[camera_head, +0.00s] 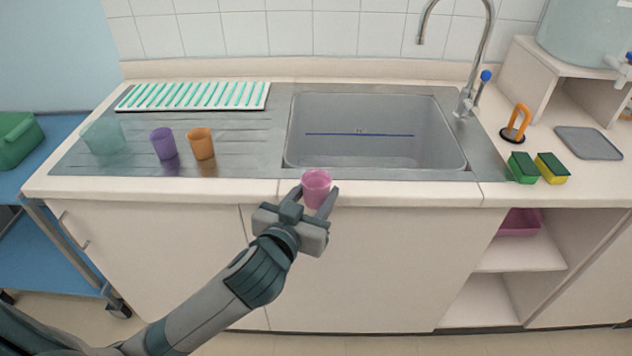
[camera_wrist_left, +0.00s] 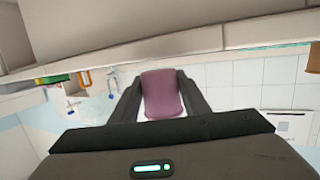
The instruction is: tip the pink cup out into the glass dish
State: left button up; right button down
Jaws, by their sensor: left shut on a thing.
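The pink cup (camera_head: 316,187) is held upright in my left gripper (camera_head: 312,202), in front of the sink's near edge. Its open rim faces up in the head view, and what is inside cannot be made out. In the left wrist view the pink cup (camera_wrist_left: 162,95) sits between the two fingers of my left gripper (camera_wrist_left: 163,92), which are shut on it. A pale green see-through vessel (camera_head: 102,136), which looks like the glass dish, stands at the left end of the drainboard, well away from the cup. My right gripper is not in view.
A purple cup (camera_head: 163,144) and an orange cup (camera_head: 202,144) stand on the drainboard (camera_head: 240,150) between the vessel and the sink (camera_head: 375,145). A striped white rack (camera_head: 192,96) lies behind them. A tap (camera_head: 470,90) and sponges (camera_head: 538,168) are on the right.

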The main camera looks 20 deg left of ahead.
aim_at(105, 137)
jog(key=k+j, duration=0.2)
jog(key=j, duration=0.15)
jog(key=k+j+u, duration=0.1)
jog(key=j, duration=0.3)
jog(key=k+j+u, duration=0.1)
jog(key=k+j, duration=0.35)
jog(key=j, duration=0.35)
